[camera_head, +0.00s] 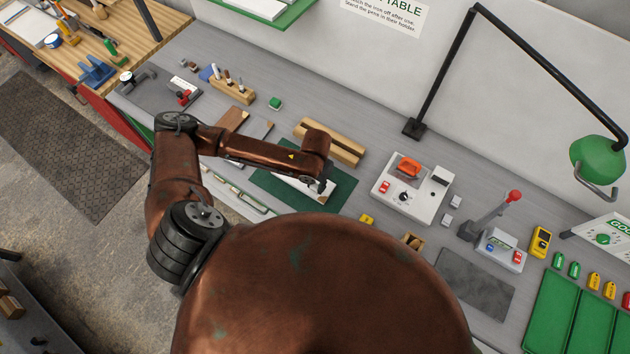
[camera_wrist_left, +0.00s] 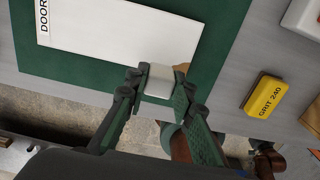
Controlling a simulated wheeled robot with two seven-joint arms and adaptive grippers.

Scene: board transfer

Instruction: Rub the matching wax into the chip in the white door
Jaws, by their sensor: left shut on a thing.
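The white door (camera_wrist_left: 130,32), with a "DOOR" label at its left end, lies flat on a green mat (camera_wrist_left: 215,45). In the head view the door (camera_head: 290,181) is partly covered by my left arm. My left gripper (camera_wrist_left: 158,85) is shut on a small pale, whitish wax block (camera_wrist_left: 159,76). The block is at the door's near edge in the wrist view; I cannot tell whether it touches the door. In the head view my left gripper (camera_head: 322,190) is over the door's right end. My right gripper is not in view.
A yellow "GRIT 240" block (camera_wrist_left: 264,96) lies right of the mat. A slotted wooden block (camera_head: 335,142) stands behind the mat, and a white device with an orange top (camera_head: 412,188) to its right. A wooden holder with pens (camera_head: 232,91) stands further left. A lamp (camera_head: 597,158) overhangs the right.

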